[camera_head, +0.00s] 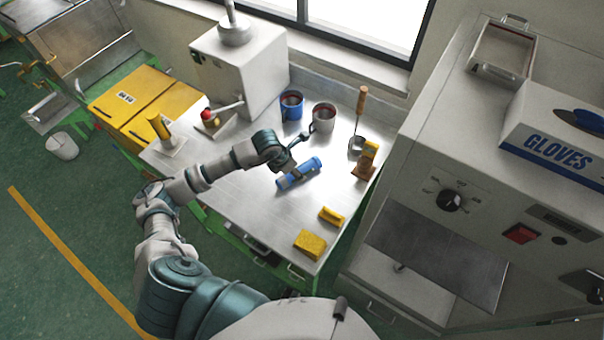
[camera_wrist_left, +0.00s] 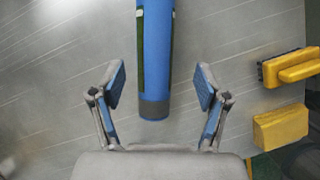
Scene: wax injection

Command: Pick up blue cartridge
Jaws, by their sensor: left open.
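The blue cartridge (camera_head: 299,173) lies on its side on the metal table, near the middle of the table in the head view. In the left wrist view the cartridge (camera_wrist_left: 155,60) runs from the top edge down to its dark grey end, which sits between the finger pads. My left gripper (camera_head: 290,165) is beside and over the cartridge. In the left wrist view this gripper (camera_wrist_left: 160,88) is open, with one blue pad on each side of the cartridge and a clear gap to both. My right gripper is not seen.
A yellow block (camera_head: 310,244) and a yellow-handled brush (camera_head: 331,216) lie toward the table's front. The table (camera_head: 265,215) is bare left of the yellow block.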

